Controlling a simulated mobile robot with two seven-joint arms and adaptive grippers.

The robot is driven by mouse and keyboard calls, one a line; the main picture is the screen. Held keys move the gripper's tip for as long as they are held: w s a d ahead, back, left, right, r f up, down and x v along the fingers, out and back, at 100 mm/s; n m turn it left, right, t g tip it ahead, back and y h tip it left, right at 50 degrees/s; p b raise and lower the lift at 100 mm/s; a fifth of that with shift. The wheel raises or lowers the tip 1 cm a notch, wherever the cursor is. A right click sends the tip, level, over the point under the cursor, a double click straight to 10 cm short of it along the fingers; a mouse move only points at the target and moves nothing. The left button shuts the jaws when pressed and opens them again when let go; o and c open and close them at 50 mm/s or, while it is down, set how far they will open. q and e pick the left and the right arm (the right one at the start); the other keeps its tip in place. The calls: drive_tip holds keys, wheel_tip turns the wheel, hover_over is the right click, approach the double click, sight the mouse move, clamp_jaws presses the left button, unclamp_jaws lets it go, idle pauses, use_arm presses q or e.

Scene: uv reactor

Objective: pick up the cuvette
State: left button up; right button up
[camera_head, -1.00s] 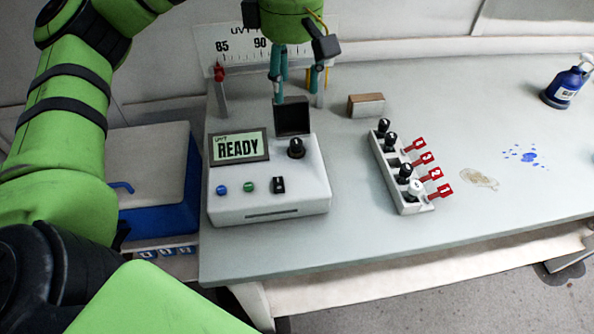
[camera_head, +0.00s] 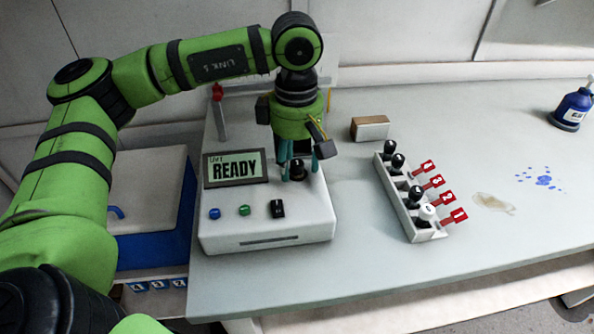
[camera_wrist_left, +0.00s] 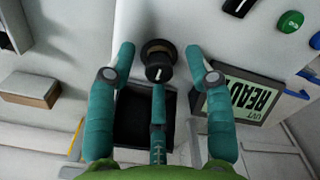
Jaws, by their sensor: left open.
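Several capped pieces stand in a white rack (camera_head: 409,205) to the right of the instrument in the head view. Most caps are black, and the front one is a white cap (camera_head: 428,212). Which piece is the cuvette, I cannot tell; no clear cuvette body shows. My left gripper (camera_head: 300,172) hangs over the back of the white instrument (camera_head: 262,226), left of the rack, open and empty. In the left wrist view its teal fingers (camera_wrist_left: 160,58) are spread around the black knob (camera_wrist_left: 158,68), with a dark square opening behind. My right gripper is out of view.
The instrument's display (camera_head: 236,168) reads READY. Red numbered tags (camera_head: 448,198) stick out at the rack's right side. A brown block (camera_head: 370,128) lies behind the rack. A blue bottle (camera_head: 572,108) stands far right.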

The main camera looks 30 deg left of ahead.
use_arm(q)
drive_tip(key=shift+f, duration=0.1)
clamp_jaws()
